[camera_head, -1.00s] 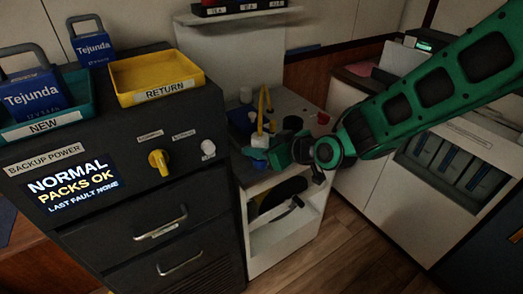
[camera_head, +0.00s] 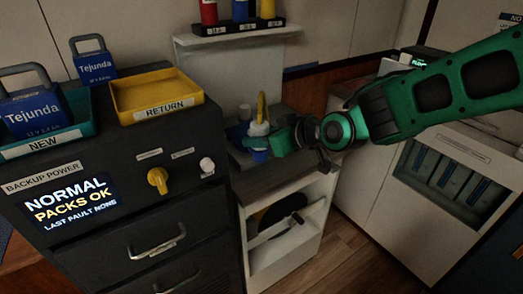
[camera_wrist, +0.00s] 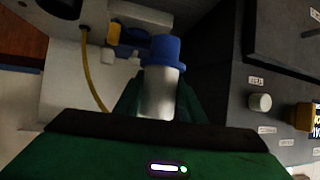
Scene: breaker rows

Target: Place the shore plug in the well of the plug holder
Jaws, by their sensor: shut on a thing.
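The shore plug, with a pale body (camera_wrist: 158,95) and a blue end (camera_wrist: 166,50), is between my fingers in the wrist view. In the head view its blue end (camera_head: 259,155) points down and its pale part (camera_head: 259,129) is up, with a yellow cord arching above. My gripper (camera_head: 270,139) is shut on the plug over the small counter beside the dark cabinet. I cannot make out the plug holder or its well for certain; my gripper and arm cover part of the counter.
The dark cabinet (camera_head: 110,185) with a yellow knob (camera_head: 157,180) and a white knob (camera_head: 207,165) stands close on the left. A yellow return tray (camera_head: 155,95) sits on top. A rack (camera_head: 238,29) of coloured cylinders is on the shelf behind. A yellow cord (camera_wrist: 88,75) hangs in the wrist view.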

